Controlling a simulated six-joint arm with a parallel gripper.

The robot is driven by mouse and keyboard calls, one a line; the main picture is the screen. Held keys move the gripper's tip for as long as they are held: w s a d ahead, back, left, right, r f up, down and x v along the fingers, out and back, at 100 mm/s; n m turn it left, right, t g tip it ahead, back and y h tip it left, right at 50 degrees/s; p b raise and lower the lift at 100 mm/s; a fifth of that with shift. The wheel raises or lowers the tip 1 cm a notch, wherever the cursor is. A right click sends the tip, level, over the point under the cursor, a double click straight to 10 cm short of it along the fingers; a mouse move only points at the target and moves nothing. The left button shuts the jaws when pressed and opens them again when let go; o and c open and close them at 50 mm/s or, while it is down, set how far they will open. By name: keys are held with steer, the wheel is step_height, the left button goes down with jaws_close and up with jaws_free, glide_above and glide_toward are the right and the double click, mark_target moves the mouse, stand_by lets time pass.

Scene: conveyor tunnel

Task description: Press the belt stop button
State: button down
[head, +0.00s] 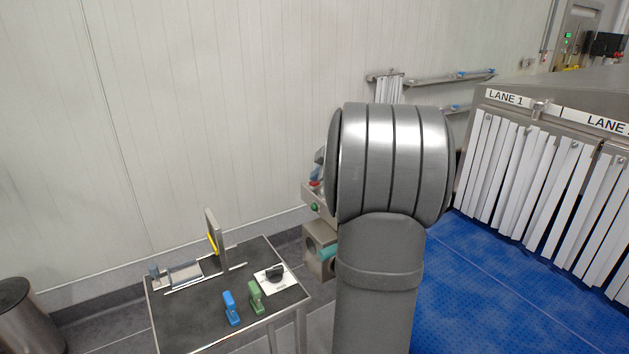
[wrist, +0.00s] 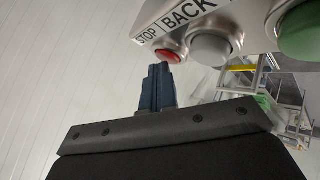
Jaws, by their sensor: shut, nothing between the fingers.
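In the wrist view, a light metal control box has a red button (wrist: 168,56) under the label "STOP", a grey button (wrist: 209,50) under "BACK", and a green button (wrist: 302,32) at the right. My gripper (wrist: 159,68) is shut and empty, its dark fingertips at the lower edge of the red button. I cannot tell whether they touch it or whether it is pushed in. In the head view, my arm hides the gripper and most of the box; a red button (head: 315,184) and a green button (head: 314,207) show at its left edge.
A small dark-topped table (head: 195,318) with blue and green handled items stands at the lower left. A tunnel with white strip curtains (head: 530,190) and a blue belt (head: 480,290) are at the right. A bin (head: 25,318) stands at the far left.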

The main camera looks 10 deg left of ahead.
mark_target(318, 183)
steer(key=shift+r, duration=0.95)
steer(key=shift+r, duration=0.1)
steer(key=shift+r, duration=2.45)
steer(key=shift+f, duration=0.1)
steer(key=shift+r, duration=2)
steer(key=shift+f, duration=0.1)
